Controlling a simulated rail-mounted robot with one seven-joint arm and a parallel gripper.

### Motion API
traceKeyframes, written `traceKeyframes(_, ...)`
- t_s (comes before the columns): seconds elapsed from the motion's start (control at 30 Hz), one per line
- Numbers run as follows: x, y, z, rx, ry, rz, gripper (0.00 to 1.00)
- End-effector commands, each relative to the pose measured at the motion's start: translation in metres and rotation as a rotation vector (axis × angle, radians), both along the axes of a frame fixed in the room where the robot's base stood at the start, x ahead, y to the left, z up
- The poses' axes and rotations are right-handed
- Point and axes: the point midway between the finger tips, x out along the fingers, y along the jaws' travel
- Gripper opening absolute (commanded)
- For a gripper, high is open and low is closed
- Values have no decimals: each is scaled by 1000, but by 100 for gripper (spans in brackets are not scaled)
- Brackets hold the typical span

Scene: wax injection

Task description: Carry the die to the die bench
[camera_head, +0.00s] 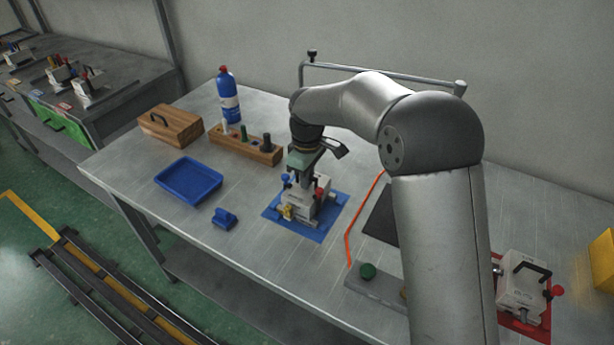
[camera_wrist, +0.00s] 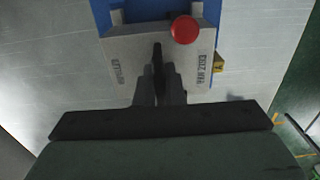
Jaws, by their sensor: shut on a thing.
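A pale die block (camera_head: 303,203) with a red knob, a blue knob and a yellow fitting is on a blue mat (camera_head: 322,228) on the metal bench. My gripper (camera_head: 306,180) is over it from above and shut on its top handle. In the wrist view the die (camera_wrist: 197,55) has a red knob and lettering on its top, with my gripper fingers (camera_wrist: 158,88) closed on the dark handle. The blue mat (camera_wrist: 262,25) shows beyond it. I cannot tell whether the die touches the mat. A second pale die (camera_head: 522,287) with a black handle sits on a red mat (camera_head: 532,327) at the right.
A wooden rack (camera_head: 246,146), blue tray (camera_head: 188,181), blue clamp-like piece (camera_head: 224,218), wooden box (camera_head: 170,125) and blue bottle (camera_head: 228,95) stand left of the die. An orange line (camera_head: 349,240) runs right. Another bench (camera_head: 110,80) with several dies is at far left.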

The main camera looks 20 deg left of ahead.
Motion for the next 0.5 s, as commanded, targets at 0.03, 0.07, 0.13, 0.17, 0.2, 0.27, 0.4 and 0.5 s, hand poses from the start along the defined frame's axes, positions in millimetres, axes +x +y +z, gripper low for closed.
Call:
traceKeyframes(0.03, 1, 1, 1, 3, -5, 0, 0)
traceKeyframes(0.07, 1, 1, 2, 3, -5, 0, 14)
traceKeyframes(0.13, 1, 1, 2, 3, -4, 0, 34)
traceKeyframes(0.17, 1, 1, 2, 2, -4, 0, 34)
traceKeyframes(0.2, 1, 0, 1, 2, -4, 0, 34)
traceKeyframes(0.27, 1, 0, 1, 1, -2, 0, 34)
traceKeyframes(0.4, -1, 0, -2, -2, 3, 0, 34)
traceKeyframes(0.5, 0, 0, 2, -1, 1, 0, 34)
